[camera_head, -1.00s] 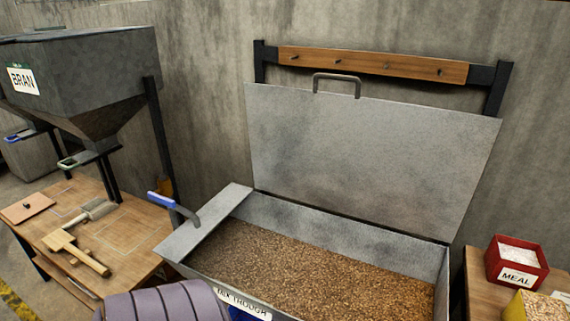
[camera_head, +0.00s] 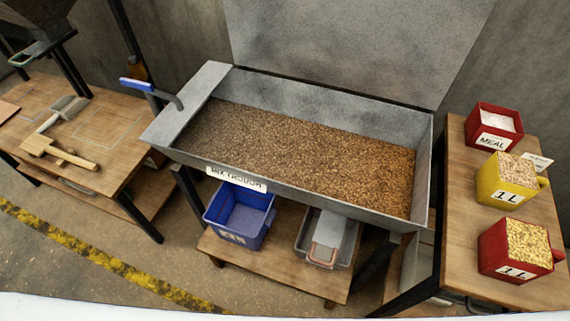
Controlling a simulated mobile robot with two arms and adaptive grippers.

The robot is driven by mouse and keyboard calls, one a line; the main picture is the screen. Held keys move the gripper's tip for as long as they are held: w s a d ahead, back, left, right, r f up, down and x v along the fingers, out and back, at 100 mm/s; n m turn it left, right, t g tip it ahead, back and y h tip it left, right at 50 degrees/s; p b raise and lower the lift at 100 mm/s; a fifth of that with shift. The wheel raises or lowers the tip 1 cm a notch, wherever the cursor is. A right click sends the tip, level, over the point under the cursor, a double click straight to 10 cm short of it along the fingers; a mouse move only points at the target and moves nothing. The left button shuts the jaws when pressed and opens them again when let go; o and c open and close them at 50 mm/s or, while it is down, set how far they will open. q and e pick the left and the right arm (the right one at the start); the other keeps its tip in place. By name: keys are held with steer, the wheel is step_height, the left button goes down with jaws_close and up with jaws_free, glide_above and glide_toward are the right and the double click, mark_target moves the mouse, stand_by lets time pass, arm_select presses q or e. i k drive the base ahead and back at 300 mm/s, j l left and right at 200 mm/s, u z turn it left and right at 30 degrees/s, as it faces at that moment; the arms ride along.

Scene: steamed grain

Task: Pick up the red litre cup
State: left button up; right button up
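The red litre cup (camera_head: 513,249) stands upright on the right wooden table, at its near end. It is a square red cup with a white "1 L" label on its front, a red handle on its right side, and pale yellow grain filling it. The yellow cup (camera_head: 506,182), also marked "1 L", stands behind it, and the red box (camera_head: 494,127) labelled "MEAL" stands farther back. Neither of my grippers is in view.
The metal mix trough (camera_head: 300,193), full of brown grain, stands left of the cups' table (camera_head: 457,200). A blue bin (camera_head: 238,215) and a grey tub (camera_head: 328,240) sit on the shelf below it. Wooden tools (camera_head: 60,150) lie on the left table (camera_head: 125,115).

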mark_target(518, 252)
steer(key=z, duration=1.9)
